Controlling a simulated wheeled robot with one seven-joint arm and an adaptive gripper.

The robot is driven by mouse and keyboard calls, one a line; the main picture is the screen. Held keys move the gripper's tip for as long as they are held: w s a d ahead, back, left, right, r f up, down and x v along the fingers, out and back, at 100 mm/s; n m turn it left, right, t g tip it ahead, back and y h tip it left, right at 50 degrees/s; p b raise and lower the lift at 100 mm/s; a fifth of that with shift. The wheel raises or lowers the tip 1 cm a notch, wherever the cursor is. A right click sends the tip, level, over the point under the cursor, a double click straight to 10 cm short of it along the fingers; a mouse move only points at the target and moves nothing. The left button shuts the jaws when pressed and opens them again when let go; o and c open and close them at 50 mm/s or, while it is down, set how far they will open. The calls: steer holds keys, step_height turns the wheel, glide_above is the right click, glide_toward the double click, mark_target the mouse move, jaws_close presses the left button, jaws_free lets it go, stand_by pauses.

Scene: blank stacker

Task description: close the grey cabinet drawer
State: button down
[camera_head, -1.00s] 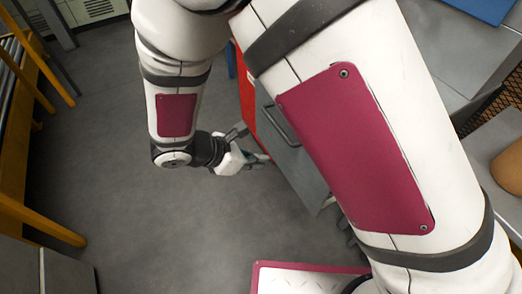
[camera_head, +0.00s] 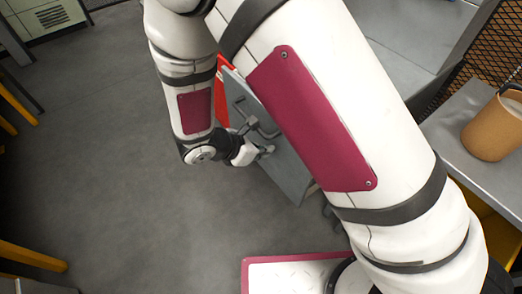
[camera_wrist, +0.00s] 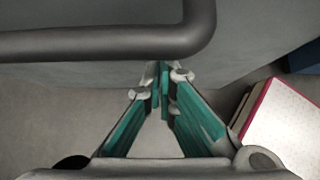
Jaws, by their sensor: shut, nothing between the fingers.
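The grey drawer front (camera_head: 286,176) is in the head view, partly hidden behind my arm. It stands out beside a red cabinet side (camera_head: 221,112). Its dark bar handle (camera_head: 266,133) shows just above my gripper (camera_head: 268,151). My gripper is shut and empty, with its fingertips close to the drawer front just below the handle. In the wrist view the handle (camera_wrist: 110,44) crosses the top, and the drawer face (camera_wrist: 255,35) lies behind it. The shut fingertips (camera_wrist: 163,78) point at the face; I cannot tell whether they touch it.
A grey table (camera_head: 450,130) at the right carries a brown cup (camera_head: 494,126). A light cabinet (camera_head: 46,18) stands at the far upper left. Yellow frame bars (camera_head: 30,256) are at the left edge. The grey floor (camera_head: 110,150) to the left is clear.

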steer(key=w+d+b, duration=0.3)
steer(key=w+d, duration=0.4)
steer(key=d, duration=0.4)
steer(key=w+d+b, duration=0.3)
steer(key=w+d, duration=0.5)
steer(key=d, duration=0.3)
steer(key=shift+w+d, duration=0.2)
steer(key=shift+d, duration=0.2)
steer(key=shift+r, duration=0.1)
